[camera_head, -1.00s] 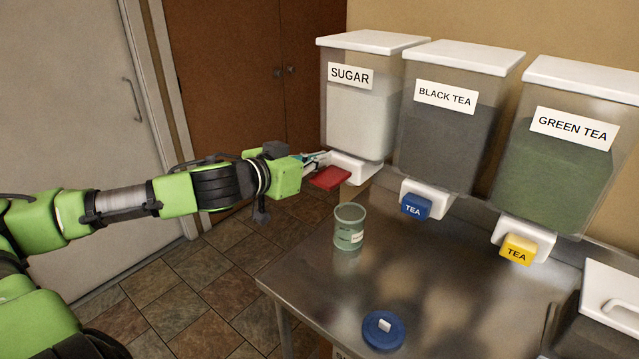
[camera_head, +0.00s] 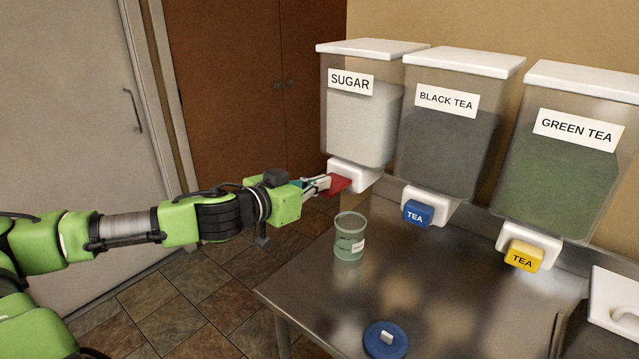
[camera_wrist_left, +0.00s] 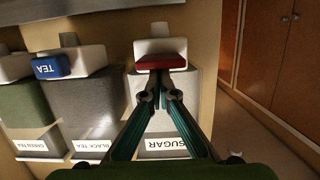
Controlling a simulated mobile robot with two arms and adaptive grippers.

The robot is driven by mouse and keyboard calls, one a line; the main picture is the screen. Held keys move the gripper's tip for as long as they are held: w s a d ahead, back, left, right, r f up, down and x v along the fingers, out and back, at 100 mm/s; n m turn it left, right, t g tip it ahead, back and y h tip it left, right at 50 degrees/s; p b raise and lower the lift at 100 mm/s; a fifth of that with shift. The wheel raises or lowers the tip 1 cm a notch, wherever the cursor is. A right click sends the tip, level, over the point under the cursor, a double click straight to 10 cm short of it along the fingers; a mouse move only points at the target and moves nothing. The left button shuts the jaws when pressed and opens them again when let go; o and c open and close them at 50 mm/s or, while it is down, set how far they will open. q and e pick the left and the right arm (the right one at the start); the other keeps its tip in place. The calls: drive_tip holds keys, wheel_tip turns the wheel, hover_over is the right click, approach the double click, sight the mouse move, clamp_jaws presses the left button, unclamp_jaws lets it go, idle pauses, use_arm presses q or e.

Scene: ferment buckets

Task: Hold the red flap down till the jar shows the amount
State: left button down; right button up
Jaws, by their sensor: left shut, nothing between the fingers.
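The red flap (camera_head: 339,184) is at the white spout under the clear SUGAR bin (camera_head: 360,125). It also shows in the left wrist view (camera_wrist_left: 160,62). My left gripper (camera_head: 326,184) is shut and empty, its tips right at the flap, partly covering it. I cannot tell whether they press on it. In the left wrist view the closed fingers (camera_wrist_left: 158,88) point at the flap. The greenish see-through jar (camera_head: 349,240) stands upright and open on the steel table below the spout, a pale label on its side. Its fill level is not clear. My right gripper is out of view.
BLACK TEA (camera_head: 445,130) and GREEN TEA (camera_head: 560,170) bins stand to the right, with a blue flap (camera_head: 417,213) and a yellow flap (camera_head: 525,257). A blue lid (camera_head: 386,341) lies at the front of the steel table (camera_head: 440,290). The table's middle is bare.

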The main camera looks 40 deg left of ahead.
use_arm(q)
drive_tip(key=shift+s+f+t+b, duration=0.1)
drive_tip(key=shift+f+t+b, duration=0.2)
drive_tip(key=shift+f+t, duration=0.1)
wheel_tip(320, 180, down, 4)
drive_tip(key=t+b, duration=0.4)
drive_tip(key=b, duration=0.4)
drive_tip(key=shift+r, duration=0.1)
drive_tip(key=shift+f, duration=0.4)
idle(1.9)
idle(1.4)
